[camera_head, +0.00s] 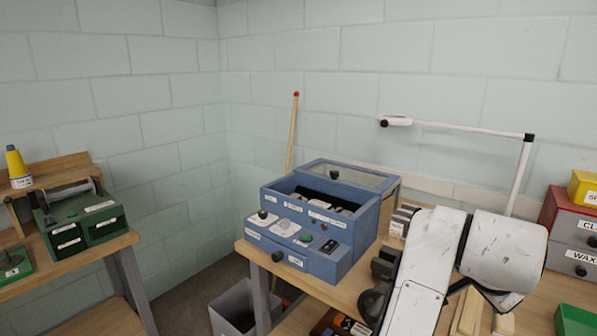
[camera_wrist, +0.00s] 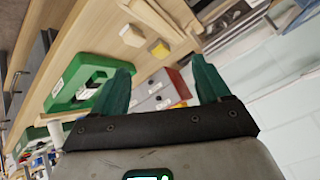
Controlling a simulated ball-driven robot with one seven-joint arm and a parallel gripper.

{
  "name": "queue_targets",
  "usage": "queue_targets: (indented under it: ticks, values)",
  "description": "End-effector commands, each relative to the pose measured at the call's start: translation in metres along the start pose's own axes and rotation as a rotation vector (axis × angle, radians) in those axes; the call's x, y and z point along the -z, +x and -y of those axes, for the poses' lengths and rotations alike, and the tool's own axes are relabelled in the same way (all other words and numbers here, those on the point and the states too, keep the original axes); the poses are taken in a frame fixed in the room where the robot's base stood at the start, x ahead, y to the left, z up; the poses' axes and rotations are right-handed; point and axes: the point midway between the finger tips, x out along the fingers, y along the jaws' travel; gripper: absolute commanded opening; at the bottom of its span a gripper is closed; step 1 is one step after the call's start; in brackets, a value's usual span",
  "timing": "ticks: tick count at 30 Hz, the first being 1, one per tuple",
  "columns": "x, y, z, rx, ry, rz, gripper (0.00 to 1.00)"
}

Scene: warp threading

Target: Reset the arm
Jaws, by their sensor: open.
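My arm shows white and scuffed at the right of the head view, in front of the workbench (camera_head: 345,289). Its gripper end is not clearly visible there. In the wrist view my gripper (camera_wrist: 163,85) has two dark green fingers spread wide apart with nothing between them. Beyond the fingers, the wrist view shows a tilted wooden surface (camera_wrist: 95,38), a green case (camera_wrist: 80,80) and a grey drawer box with a red side (camera_wrist: 160,92). The fingers appear apart from these things.
A blue machine box (camera_head: 325,262) with an open lid stands left of my arm. A white lamp arm (camera_head: 460,128) reaches over the bench. Labelled drawers (camera_head: 575,250) stand at the right. A green drawer unit (camera_head: 82,220) sits on another table at left, with floor between.

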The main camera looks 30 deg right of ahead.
Motion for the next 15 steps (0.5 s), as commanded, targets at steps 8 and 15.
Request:
queue_targets:
  ticks: [8, 15]
  values:
    - [-0.064, 0.043, -0.004, 0.094, -0.580, 0.017, 0.76]
    - [-0.158, 0.078, -0.051, 0.166, -1.056, 0.182, 0.76]
